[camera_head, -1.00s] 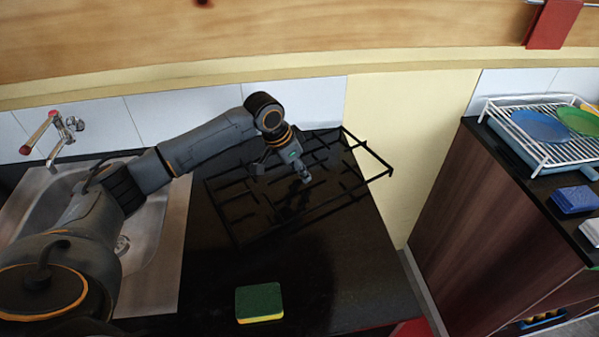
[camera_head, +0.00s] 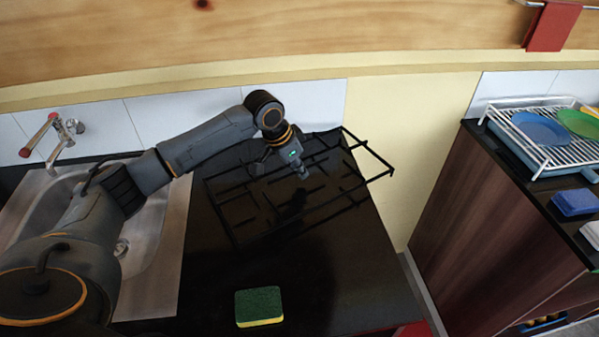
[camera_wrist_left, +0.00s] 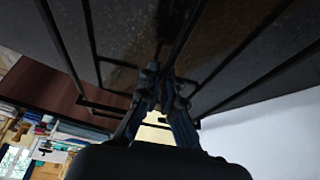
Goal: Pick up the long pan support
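The long pan support (camera_head: 340,208) is a black wire rack above the dark glossy counter, between the sink and the counter's right edge. Its right end sticks out past that edge. My left gripper (camera_head: 303,174) points down at the rack's middle. In the left wrist view, the left gripper's fingertips (camera_wrist_left: 161,76) come close together around a bar of the long pan support (camera_wrist_left: 178,40). The gripper looks shut on this bar, though the contact is dark and partly hidden. My right gripper is not in view.
A green and yellow sponge (camera_head: 259,306) lies at the counter's front. A steel sink (camera_head: 160,255) with a tap (camera_head: 62,130) is at left. A tiled wall (camera_head: 185,112) stands behind. Across a gap at right, a cabinet (camera_head: 470,195) carries a white dish rack (camera_head: 548,155) and a blue sponge (camera_head: 575,202).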

